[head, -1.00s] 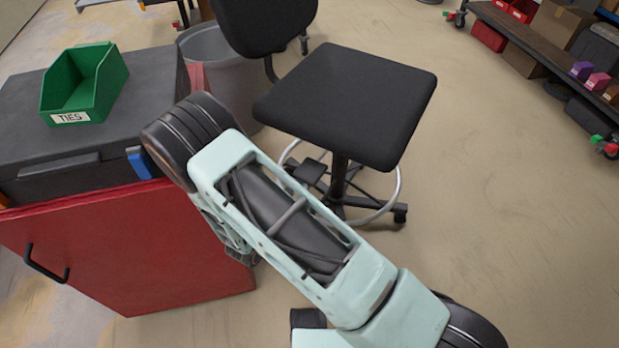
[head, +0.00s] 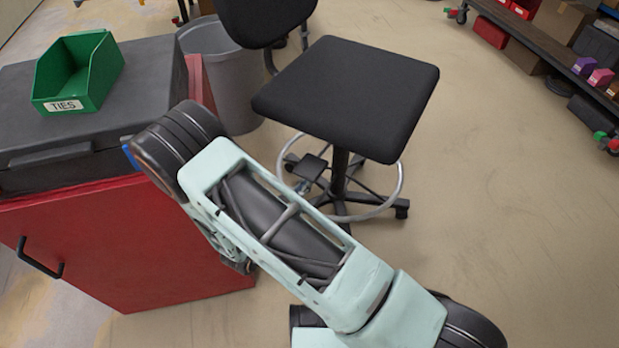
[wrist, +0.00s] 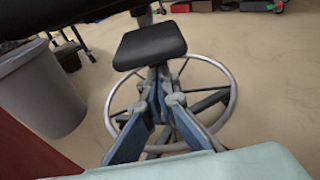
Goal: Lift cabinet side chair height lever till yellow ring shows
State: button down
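The chair's black seat (head: 350,95) stands to the right of the cabinet in the head view. A flat black paddle, apparently the height lever (head: 313,165), sticks out to the left of the column below the seat. It also shows in the wrist view (wrist: 150,45), beyond and above my fingers. My gripper (wrist: 160,78) appears shut and empty, its tips close together, pointing toward the chair base below the paddle. I cannot tell whether they touch anything. I see no yellow ring.
The red cabinet (head: 130,245) stands close on the left, with a dark case (head: 150,75) and green TIES bin (head: 80,75) above. A grey waste bin (head: 225,80) stands behind. The chair's foot ring (head: 400,185) circles its column.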

jog(key=f+v, duration=0.2)
jog(key=v, duration=0.7)
jog(key=shift+s+a, duration=0.25)
jog(key=shift+s, duration=0.25)
jog(key=shift+r, duration=0.15)
